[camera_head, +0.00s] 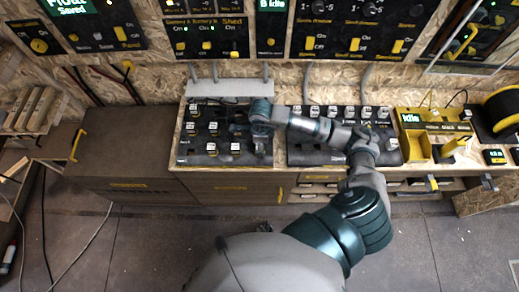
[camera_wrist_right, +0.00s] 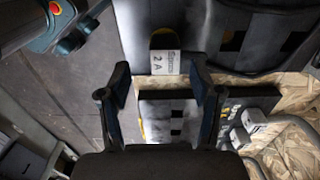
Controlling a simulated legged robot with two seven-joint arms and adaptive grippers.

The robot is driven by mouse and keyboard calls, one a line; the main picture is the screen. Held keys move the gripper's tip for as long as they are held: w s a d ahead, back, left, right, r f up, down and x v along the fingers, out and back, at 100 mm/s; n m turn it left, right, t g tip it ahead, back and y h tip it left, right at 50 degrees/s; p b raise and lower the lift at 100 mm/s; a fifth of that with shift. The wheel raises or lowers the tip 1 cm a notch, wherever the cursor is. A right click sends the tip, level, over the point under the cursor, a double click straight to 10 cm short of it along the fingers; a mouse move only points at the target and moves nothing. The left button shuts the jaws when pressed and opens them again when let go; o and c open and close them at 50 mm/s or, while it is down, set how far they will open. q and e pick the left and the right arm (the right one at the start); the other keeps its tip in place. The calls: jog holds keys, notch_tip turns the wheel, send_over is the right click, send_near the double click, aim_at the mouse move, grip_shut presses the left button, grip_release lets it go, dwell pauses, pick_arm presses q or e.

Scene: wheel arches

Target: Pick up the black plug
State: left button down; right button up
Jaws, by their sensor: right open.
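In the right wrist view, a dark plug with a white label reading "2 A" (camera_wrist_right: 165,58) sits on a grey board. My right gripper (camera_wrist_right: 160,80) is open, with one finger on each side of the plug's near end. The plug is between or just beyond the fingertips, and I cannot tell if they touch it. In the head view, my right gripper (camera_head: 262,143) points down over the right part of the left plug board (camera_head: 180,158). It hides what is beneath it. Several dark plugs with white labels stand on this board. My left gripper is not in view.
A second plug board (camera_head: 300,158) with several labelled plugs lies to the right, partly under my arm. A yellow device (camera_head: 416,148) and a cable spool (camera_head: 503,108) are farther right. Control panels (camera_head: 205,38) line the wall behind. Brown cabinets (camera_head: 125,150) stand at left.

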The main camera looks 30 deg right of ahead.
jog(key=f, duration=0.5)
jog(key=shift+w+d, duration=0.1)
jog(key=shift+w, duration=0.25)
grip_shut()
